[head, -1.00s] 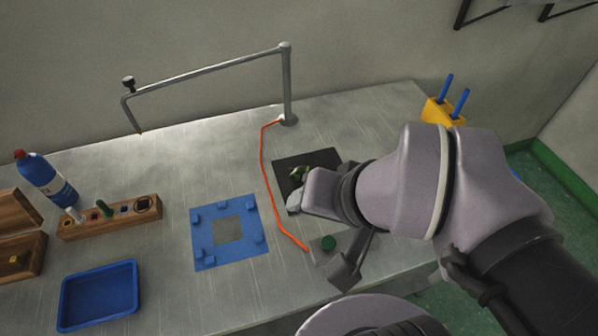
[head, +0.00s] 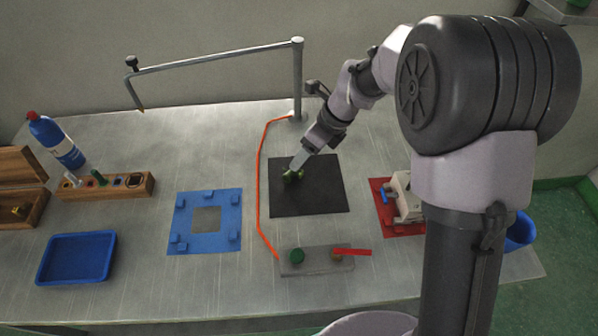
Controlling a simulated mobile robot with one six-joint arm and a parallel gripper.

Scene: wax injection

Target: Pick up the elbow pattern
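A small dark green, curved piece (head: 291,177), which looks like the elbow pattern, is at the left part of the black mat (head: 318,199). My gripper (head: 297,168) reaches down from the upper right, with its pale fingers right at the green piece. The fingers overlap its upper side in the picture. The piece is small here, and I cannot tell whether the fingers are closed around it or whether it touches the mat.
A blue plate with blocks (head: 181,239) lies left of the mat, beyond an orange cord (head: 259,190). A blue tray (head: 77,259) and wooden rack (head: 107,187) are farther left. A red-based clamp (head: 400,214) is at right; a grey panel (head: 318,262) is in front.

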